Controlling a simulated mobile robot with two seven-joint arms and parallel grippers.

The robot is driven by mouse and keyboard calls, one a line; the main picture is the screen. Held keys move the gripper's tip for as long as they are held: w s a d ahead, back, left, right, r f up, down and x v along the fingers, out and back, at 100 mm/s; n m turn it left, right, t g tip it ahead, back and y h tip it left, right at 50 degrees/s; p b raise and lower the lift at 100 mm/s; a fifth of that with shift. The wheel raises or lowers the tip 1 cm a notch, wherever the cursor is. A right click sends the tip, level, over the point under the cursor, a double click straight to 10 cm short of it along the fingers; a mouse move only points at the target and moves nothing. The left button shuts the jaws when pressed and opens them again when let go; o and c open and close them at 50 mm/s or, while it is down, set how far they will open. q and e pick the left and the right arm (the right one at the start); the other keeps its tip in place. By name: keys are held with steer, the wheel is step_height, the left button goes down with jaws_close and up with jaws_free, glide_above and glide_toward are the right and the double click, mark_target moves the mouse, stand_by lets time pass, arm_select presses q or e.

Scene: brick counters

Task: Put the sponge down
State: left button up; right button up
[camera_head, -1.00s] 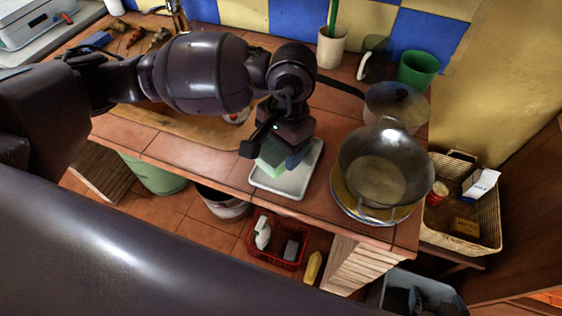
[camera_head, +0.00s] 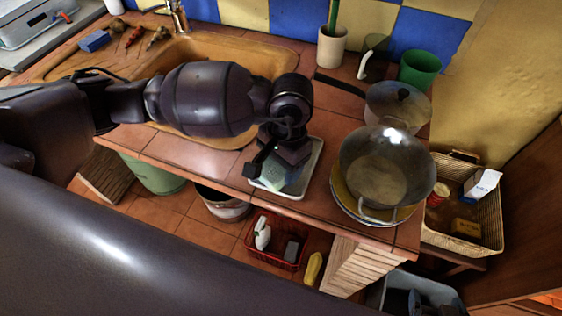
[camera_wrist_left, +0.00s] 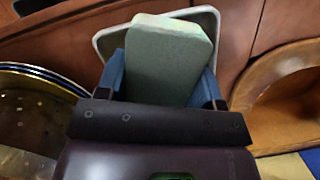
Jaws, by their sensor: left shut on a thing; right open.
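My left gripper (camera_head: 278,168) points down over the white tray (camera_head: 313,165) on the tiled counter. It is shut on a pale green sponge (camera_head: 274,176). In the left wrist view the sponge (camera_wrist_left: 165,55) stands between the two blue fingers of the gripper (camera_wrist_left: 163,85), with the rim of the tray (camera_wrist_left: 212,20) behind it. The sponge is low over or in the tray. I cannot tell whether it touches the bottom. My right gripper is not in view.
The sink (camera_head: 215,58) lies behind my left arm. The counter's front edge is close to the tray, above a red crate (camera_head: 275,240) on the floor.

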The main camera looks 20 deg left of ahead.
arm_select(q)
steer(key=shift+f+b, duration=0.35)
steer(key=shift+f, duration=0.15)
arm_select(e)
steer(key=shift+w+f, duration=0.1)
steer(key=shift+f, duration=0.2)
arm_select(q)
steer(key=o, duration=0.8)
steer(key=shift+r, duration=0.1)
arm_select(e)
steer(key=shift+w+a+r, duration=0.15)
steer(key=shift+a, duration=0.05)
arm_select(q)
steer(key=shift+o, duration=0.2)
steer(key=shift+r+p, duration=0.75)
steer(key=shift+r, duration=0.05)
steer(key=r, duration=0.4)
steer(key=shift+w+d, duration=0.15)
steer(key=shift+w, duration=0.2)
step_height(320, 180, up, 8)
steer(key=shift+w+d+f, duration=0.25)
steer(key=shift+w, duration=0.2)
arm_select(e)
steer(key=shift+d+r, duration=0.15)
steer(key=shift+r, duration=0.35)
steer(key=shift+f, duration=0.15)
